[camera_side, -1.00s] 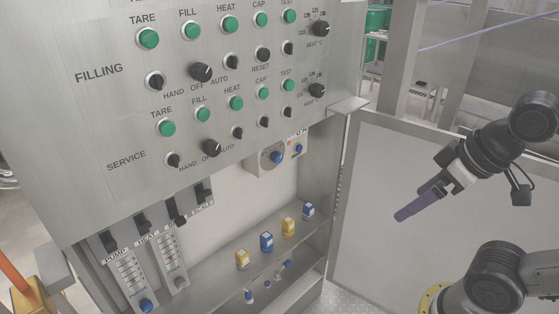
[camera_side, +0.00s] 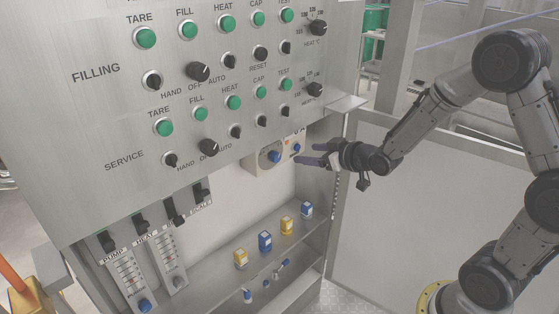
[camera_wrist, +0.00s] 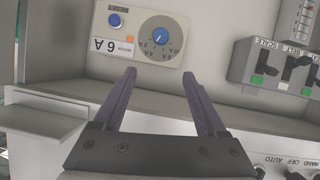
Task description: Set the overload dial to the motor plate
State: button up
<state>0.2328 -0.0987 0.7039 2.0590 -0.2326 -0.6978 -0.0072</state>
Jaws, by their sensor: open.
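The overload unit (camera_side: 258,166) is a pale box under the control panel. Its blue dial (camera_side: 275,156) also shows in the wrist view (camera_wrist: 161,36), on a dark round scale. I cannot read its setting surely. The motor plate (camera_wrist: 112,44) is a white label with an orange square beside it; its large marking looks like a single digit and an A, but the view is turned and I cannot be sure of the digit. My gripper (camera_side: 309,154) is open and empty, its purple fingers pointing at the unit, apart from the dial. Both fingertips show below the dial in the wrist view (camera_wrist: 160,75).
A blue button (camera_side: 296,147) sits beside the dial on the unit. The control panel (camera_side: 100,110) overhangs it. Below, a shelf (camera_side: 215,275) holds blue and yellow containers. Slider levers (camera_side: 140,225) stand to the left. A steel ledge (camera_side: 345,104) juts out near the upper right.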

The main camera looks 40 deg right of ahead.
notch_tip(320, 180, down, 5)
jog(key=w+t, duration=0.1)
jog(key=t, duration=0.1)
jog(key=t+y, duration=0.1)
jog(key=t, duration=0.1)
send_near(278, 159)
jog(key=shift+m+t, duration=0.3)
jog(key=w, duration=0.9)
jog(key=shift+w+f, duration=0.25)
jog(key=shift+f, duration=0.05)
grip_shut()
